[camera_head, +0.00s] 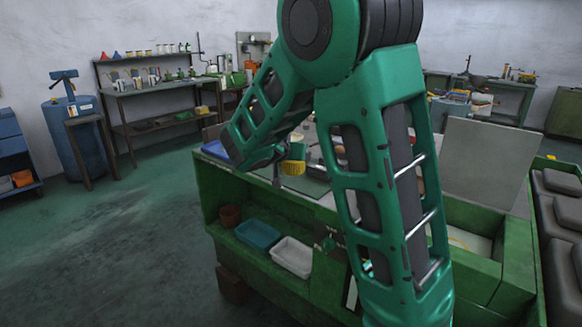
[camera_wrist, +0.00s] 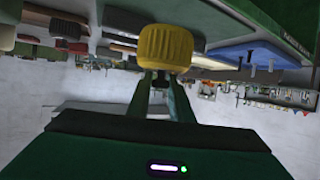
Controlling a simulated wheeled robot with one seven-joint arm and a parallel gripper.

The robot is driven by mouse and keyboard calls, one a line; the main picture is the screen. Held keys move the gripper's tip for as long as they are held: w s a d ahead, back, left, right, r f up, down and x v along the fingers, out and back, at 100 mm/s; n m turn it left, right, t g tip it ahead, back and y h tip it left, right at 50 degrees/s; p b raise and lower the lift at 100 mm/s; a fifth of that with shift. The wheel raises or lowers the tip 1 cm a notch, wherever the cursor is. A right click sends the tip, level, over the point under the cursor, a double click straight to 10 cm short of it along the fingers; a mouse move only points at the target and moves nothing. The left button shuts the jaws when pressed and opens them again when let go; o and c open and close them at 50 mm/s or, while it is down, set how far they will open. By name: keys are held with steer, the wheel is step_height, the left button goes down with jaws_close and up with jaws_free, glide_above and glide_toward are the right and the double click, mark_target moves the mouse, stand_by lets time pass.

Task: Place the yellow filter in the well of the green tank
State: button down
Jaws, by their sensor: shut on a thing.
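The yellow filter (camera_head: 294,160) is a ribbed round cap held above the work surface of the green bench in the head view. In the wrist view the filter (camera_wrist: 165,48) sits at the fingertips and hides their very ends. My gripper (camera_wrist: 162,84) is shut on it; in the head view the gripper (camera_head: 280,155) is left of my forearm. A green box-like section (camera_head: 468,263) with a pale-lined opening, which looks like the green tank, is at the lower right. My arm hides part of it, and the filter is apart from it.
The bench (camera_head: 210,190) has a lower shelf with a blue tray (camera_head: 257,234), a white tray (camera_head: 292,257) and a brown pot (camera_head: 230,215). A grey upright panel (camera_head: 488,165) stands behind the opening. Dark cushioned shapes (camera_head: 560,215) are at the right.

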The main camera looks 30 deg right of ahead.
mark_target(295, 163)
steer(key=x, duration=0.3)
steer(key=shift+w+d+f, duration=0.1)
steer(key=shift+w+f, duration=0.15)
steer(key=shift+f, duration=2.2)
steer(key=c, duration=1.6)
jaws_free()
